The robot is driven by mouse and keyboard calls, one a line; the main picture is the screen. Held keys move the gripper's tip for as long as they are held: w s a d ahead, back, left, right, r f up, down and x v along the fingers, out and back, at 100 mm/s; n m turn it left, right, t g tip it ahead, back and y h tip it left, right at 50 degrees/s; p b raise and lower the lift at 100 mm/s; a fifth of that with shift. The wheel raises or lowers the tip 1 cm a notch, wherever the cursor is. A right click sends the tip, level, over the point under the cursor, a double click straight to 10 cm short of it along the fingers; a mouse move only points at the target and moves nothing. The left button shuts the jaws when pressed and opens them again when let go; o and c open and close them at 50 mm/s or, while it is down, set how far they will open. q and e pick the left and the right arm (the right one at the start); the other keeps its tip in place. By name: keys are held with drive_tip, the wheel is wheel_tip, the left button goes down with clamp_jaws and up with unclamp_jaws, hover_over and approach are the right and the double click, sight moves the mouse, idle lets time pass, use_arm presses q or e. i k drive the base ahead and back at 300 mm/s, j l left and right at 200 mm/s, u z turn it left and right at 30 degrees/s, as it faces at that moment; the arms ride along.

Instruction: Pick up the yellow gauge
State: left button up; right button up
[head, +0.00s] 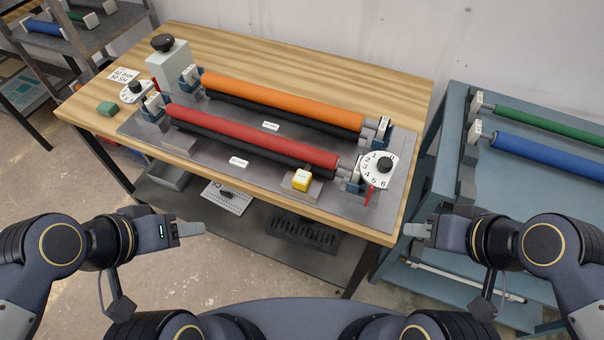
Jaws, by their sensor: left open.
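The yellow gauge (302,179) is a small yellow block with a pale marked face. It sits on a small grey block at the front edge of the machine's metal plate, in front of the red roller (255,135). My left gripper (198,228) is open and empty, in front of the table to the left of the gauge and well apart from it. My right gripper (408,230) is also apart from the gauge, beyond the table's front right corner. Its fingers are seen edge-on, so its opening is hidden.
An orange roller (285,100) lies behind the red one. A numbered dial (377,170) stands to the right of the gauge. A blue-grey rack (447,135) with green and blue rollers stands at right.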

sight(302, 179)
drive_tip(key=l+u, duration=0.15)
drive_tip(key=u, duration=0.35)
drive_tip(key=l+u, duration=0.2)
drive_tip(key=u, duration=0.3)
drive_tip(key=k+l+u, duration=0.1)
drive_tip(key=u, duration=0.4)
